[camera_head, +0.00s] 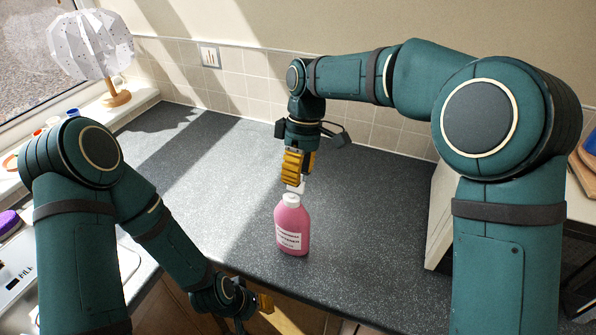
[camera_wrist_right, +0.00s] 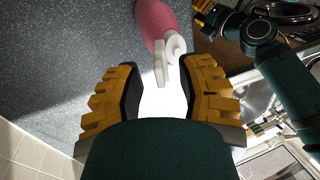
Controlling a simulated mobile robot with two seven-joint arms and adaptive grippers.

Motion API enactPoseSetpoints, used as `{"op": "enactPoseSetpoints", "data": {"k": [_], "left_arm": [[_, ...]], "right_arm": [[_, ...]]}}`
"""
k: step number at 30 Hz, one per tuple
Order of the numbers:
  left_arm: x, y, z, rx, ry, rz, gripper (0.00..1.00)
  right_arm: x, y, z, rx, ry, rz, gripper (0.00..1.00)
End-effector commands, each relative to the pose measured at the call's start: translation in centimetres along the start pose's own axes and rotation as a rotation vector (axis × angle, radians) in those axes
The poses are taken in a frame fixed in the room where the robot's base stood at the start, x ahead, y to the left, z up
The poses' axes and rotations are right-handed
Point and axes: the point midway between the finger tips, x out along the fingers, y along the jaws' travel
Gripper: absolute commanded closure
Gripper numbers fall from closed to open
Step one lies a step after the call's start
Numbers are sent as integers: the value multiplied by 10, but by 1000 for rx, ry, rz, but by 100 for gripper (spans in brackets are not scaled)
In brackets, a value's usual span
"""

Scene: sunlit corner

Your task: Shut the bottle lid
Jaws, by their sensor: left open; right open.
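A pink bottle (camera_head: 291,230) with a white label and white top stands upright on the dark counter. Its white flip lid (camera_head: 297,188) stands raised above the cap. In the right wrist view the bottle (camera_wrist_right: 153,22) is at the top, with the raised lid (camera_wrist_right: 161,66) pointing towards the gap between my fingers. My right gripper (camera_head: 298,172) is open just above and behind the bottle; it shows in its wrist view (camera_wrist_right: 162,75) with nothing clearly between the fingers. My left gripper (camera_head: 266,303) is open, low in front of the counter's front edge, away from the bottle.
The speckled counter (camera_head: 215,185) is clear around the bottle. A tiled wall (camera_head: 250,80) runs behind it. A white lamp (camera_head: 92,45) stands on the sill at back left. A pale box-like object (camera_head: 440,215) stands at right, partly behind my right arm.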

Motion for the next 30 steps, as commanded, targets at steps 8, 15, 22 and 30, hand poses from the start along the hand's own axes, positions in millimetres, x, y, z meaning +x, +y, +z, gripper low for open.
{"op": "enactPoseSetpoints", "data": {"k": [8,15,22,30], "left_arm": [[0,0,0,0,0,0,53],[0,0,0,0,0,0,53],[0,0,0,0,0,0,53],[1,0,0,0,0,0,53]], "right_arm": [[0,0,0,0,0,0,99],[0,0,0,0,0,0,100],[0,0,0,0,-1,1,100],[0,-1,0,0,-2,9,100]]}}
